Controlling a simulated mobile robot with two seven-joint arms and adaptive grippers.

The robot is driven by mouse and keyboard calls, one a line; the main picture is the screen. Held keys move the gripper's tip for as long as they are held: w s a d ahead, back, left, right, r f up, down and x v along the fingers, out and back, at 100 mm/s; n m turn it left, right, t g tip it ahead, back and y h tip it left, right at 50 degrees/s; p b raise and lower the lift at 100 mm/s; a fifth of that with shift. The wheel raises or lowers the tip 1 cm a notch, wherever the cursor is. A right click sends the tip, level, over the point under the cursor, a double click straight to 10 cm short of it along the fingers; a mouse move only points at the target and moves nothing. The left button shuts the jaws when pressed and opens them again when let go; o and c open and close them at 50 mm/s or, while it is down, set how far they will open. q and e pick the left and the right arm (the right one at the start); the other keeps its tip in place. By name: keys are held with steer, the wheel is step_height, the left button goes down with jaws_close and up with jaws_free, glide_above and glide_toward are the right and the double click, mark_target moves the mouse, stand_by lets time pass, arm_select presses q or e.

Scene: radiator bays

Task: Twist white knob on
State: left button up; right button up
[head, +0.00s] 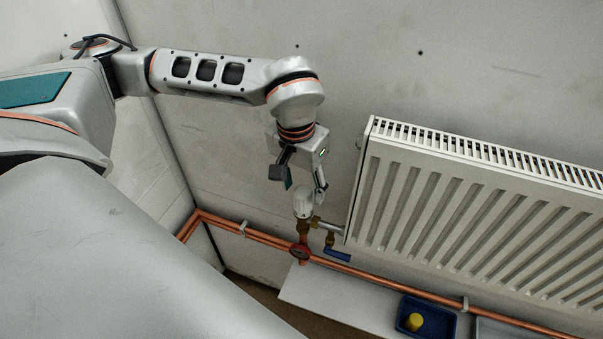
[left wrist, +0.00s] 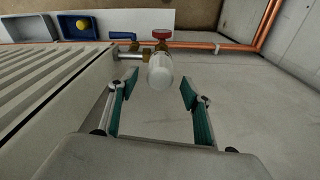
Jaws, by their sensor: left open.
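The white knob (head: 303,201) sits upright on a brass valve (head: 304,226) at the left end of the radiator. In the left wrist view the white knob (left wrist: 160,71) shows just beyond the fingertips, roughly between their lines. My left gripper (head: 299,186) is open and empty above the knob, its fingers spread to either side. In the left wrist view the left gripper's (left wrist: 156,90) two teal-padded fingers stand apart. I see no contact with the knob. My right gripper is in neither view.
A white radiator (head: 470,200) hangs right of the valve. A red handwheel (head: 299,251) and a blue lever (head: 337,254) are close below the knob. Copper pipes (head: 370,275) run along the wall. A blue tray (head: 447,325) holding a yellow object (head: 414,322) stands on a pale shelf (head: 330,293).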

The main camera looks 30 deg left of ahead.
arm_select(q)
steer(key=shift+w+f, duration=0.1)
steer(key=shift+f, duration=0.7)
steer(key=shift+w+f, duration=0.1)
steer(key=shift+f, duration=0.15)
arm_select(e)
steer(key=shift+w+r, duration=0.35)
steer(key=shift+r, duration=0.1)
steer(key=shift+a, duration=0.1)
arm_select(q)
steer(key=c, duration=1.2)
steer(key=shift+c, duration=0.2)
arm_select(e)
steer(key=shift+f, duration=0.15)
arm_select(q)
steer(key=shift+f, duration=0.2)
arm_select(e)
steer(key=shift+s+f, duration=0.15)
arm_select(q)
steer(key=shift+s, duration=0.2)
